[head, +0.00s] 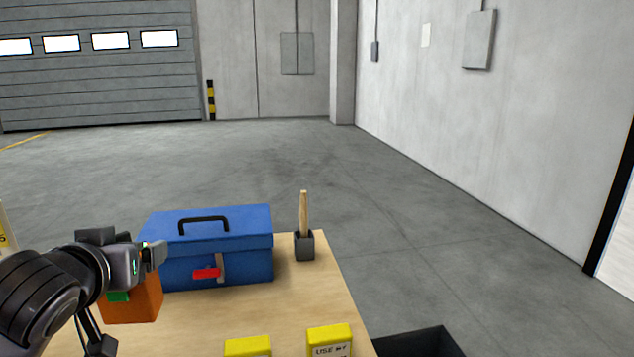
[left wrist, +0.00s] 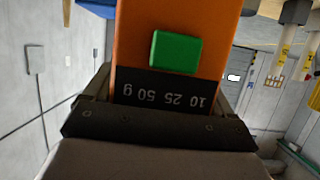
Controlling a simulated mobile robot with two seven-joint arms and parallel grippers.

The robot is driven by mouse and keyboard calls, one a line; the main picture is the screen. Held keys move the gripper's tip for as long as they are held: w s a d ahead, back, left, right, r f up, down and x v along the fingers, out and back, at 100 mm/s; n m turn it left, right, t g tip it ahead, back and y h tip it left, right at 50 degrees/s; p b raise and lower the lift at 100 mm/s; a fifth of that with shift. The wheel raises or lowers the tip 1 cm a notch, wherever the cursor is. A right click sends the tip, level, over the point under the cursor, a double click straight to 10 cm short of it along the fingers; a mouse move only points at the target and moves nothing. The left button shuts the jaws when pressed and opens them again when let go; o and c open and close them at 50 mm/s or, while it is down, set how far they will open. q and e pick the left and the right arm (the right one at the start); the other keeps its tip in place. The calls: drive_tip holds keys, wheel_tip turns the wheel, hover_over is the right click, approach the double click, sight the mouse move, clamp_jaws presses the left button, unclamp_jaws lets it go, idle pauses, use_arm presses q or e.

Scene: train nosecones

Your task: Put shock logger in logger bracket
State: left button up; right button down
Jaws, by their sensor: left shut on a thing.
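The shock logger is an orange box with a green button and a dark scale strip marked 10 25 50 g. It fills the upper middle of the left wrist view (left wrist: 135,45). In the head view its orange body (head: 145,303) shows at the lower left, partly behind my arm. My left gripper (head: 152,254) is shut on the logger, in front of the toolbox. I cannot make out whether the logger touches the table. I cannot identify a logger bracket in either view. My right gripper is not in view.
A blue toolbox (head: 215,245) with a red latch piece stands on the wooden table (head: 300,295). A mallet (head: 304,240) stands upright to its right. Yellow blocks (head: 328,335) sit at the front edge, with a dark open bin (head: 420,343) at the right.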

use_arm(q)
drive_tip(key=s+d+f+m+h, duration=0.2)
drive_tip(key=s+d+f, duration=0.5)
drive_tip(key=f, duration=0.5)
drive_tip(key=shift+s+d+h, duration=0.15)
drive_tip(key=shift+s+h, duration=0.05)
drive_tip(key=shift+h, duration=0.2)
drive_tip(key=shift+f, duration=0.1)
